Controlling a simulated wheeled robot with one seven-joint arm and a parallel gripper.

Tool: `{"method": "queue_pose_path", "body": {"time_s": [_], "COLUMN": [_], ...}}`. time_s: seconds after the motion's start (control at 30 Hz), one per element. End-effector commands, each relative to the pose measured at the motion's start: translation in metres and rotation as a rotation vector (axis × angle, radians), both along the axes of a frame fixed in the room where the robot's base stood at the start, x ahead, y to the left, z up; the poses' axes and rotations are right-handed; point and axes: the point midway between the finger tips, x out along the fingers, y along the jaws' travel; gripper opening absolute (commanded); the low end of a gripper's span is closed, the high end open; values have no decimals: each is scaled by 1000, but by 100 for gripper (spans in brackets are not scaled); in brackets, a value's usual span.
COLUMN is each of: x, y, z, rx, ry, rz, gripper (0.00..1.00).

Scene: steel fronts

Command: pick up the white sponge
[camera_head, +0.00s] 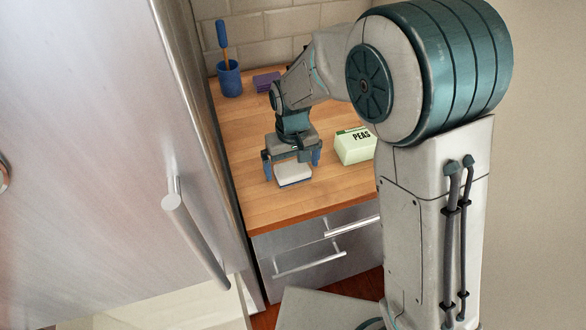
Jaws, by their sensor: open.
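The white sponge (294,174) lies on the wooden counter near its front edge. It has a darker layer along its lower edge. My gripper (292,170) points down right over it, with one blue-tipped finger to the left of the sponge and the other to its right. The fingers are spread apart and the gripper is open. The gripper's body hides the back of the sponge. I cannot tell whether the fingers touch it.
A pale green box marked PEAS (354,147) stands close to the right of my gripper. A tall steel front (110,130) borders the counter (270,210) on the left.

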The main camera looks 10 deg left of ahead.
Motion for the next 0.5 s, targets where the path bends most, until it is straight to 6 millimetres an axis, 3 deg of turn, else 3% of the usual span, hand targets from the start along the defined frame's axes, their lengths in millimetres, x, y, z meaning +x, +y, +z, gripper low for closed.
{"method": "queue_pose_path", "body": {"time_s": [0.1,0.37,0.5], "x": [0,0,0], "y": [0,0,0], "z": [-12,-15,-15], "rx": [-1,1,1], "ry": [0,-1,-1], "rz": [0,1,1], "gripper": [100,100,64]}}
